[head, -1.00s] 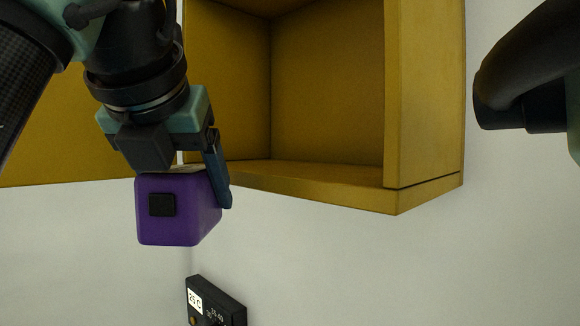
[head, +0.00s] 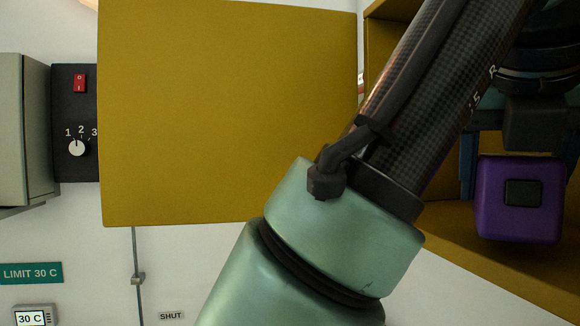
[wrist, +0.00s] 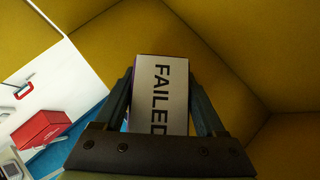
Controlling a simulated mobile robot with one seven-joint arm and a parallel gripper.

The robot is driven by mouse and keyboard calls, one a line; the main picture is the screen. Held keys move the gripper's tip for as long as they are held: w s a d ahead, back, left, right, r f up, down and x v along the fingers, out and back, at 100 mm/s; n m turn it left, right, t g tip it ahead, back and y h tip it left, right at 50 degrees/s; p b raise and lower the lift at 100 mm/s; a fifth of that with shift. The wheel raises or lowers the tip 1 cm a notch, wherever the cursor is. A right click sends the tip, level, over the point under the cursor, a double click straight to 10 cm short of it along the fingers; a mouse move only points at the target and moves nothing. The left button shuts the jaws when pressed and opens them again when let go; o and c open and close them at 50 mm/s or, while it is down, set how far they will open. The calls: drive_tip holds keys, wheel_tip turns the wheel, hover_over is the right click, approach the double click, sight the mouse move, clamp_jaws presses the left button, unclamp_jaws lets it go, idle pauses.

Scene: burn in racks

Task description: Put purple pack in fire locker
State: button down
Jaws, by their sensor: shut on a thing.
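The purple pack (head: 518,225) hangs upright in my gripper (head: 520,150), at the right of the head view. A black square is on its near face. In the wrist view its pale top (wrist: 162,75) reads "FAILED", between my two fingers. The yellow fire locker (head: 500,270) is behind and around the pack in the head view, with its door (head: 225,110) swung open to the left. Yellow locker walls (wrist: 210,35) surround the pack in the wrist view. The pack appears at or inside the opening; I cannot tell whether it touches the locker floor.
My arm crosses the head view and hides part of the locker's left side. A black control panel (head: 76,120) with a dial and a grey cabinet (head: 12,130) are left of the door. A red box (wrist: 40,128) shows low in the wrist view.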

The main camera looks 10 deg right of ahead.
drive_tip(key=shift+w+d+r, duration=0.1)
drive_tip(key=shift+d, duration=0.25)
drive_tip(key=d+p, duration=0.2)
drive_tip(key=d, duration=0.1)
drive_tip(key=shift+r, duration=0.35)
drive_tip(key=shift+d+f+p, duration=0.5)
drive_tip(key=shift+d+f, duration=0.2)
drive_tip(key=shift+f, duration=0.4)
drive_tip(key=shift+a, duration=0.3)
unclamp_jaws()
drive_tip(key=shift+d+f, duration=0.15)
drive_tip(key=shift+d, duration=0.05)
drive_tip(key=shift+a, duration=0.15)
